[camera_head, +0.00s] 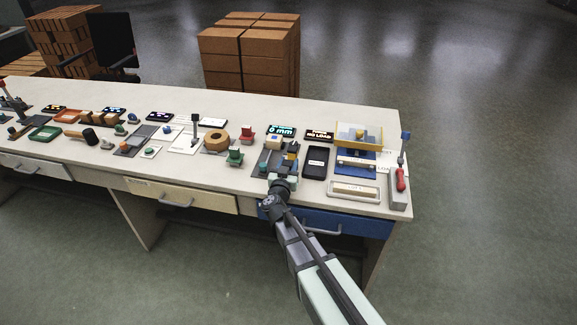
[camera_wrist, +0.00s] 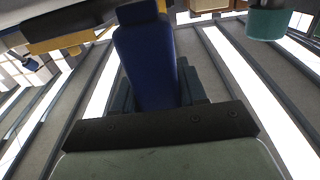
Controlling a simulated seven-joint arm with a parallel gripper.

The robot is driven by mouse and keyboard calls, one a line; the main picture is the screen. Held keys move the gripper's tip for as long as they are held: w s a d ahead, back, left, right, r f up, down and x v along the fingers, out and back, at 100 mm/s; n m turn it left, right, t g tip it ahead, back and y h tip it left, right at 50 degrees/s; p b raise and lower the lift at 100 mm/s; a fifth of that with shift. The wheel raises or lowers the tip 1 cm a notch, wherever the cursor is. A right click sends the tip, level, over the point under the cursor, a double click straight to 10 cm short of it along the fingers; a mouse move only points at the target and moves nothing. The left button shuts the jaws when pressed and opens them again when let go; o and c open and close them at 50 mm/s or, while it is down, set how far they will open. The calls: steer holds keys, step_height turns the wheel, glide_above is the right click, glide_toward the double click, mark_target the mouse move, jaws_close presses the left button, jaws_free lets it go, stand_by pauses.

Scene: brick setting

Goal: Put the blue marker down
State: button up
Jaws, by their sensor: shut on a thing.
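The blue marker (camera_wrist: 147,62) is a dark blue, tapering body with a narrower top, filling the middle of the wrist view. My gripper (camera_wrist: 155,90) is shut on it, with one finger on each side of its lower part. In the head view, my gripper (camera_head: 287,172) is over the front part of the bench, left of a black tray. The marker is too small and too covered there to make out clearly, and I cannot tell whether it touches the bench.
The black tray (camera_head: 316,162) lies just right of my gripper. The bench (camera_head: 255,203) is crowded.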

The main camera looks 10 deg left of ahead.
steer(key=shift+f, duration=0.2)
steer(key=shift+f, duration=0.15)
steer(key=o, duration=0.8)
steer(key=shift+o, duration=0.2)
steer(key=s, duration=1.2)
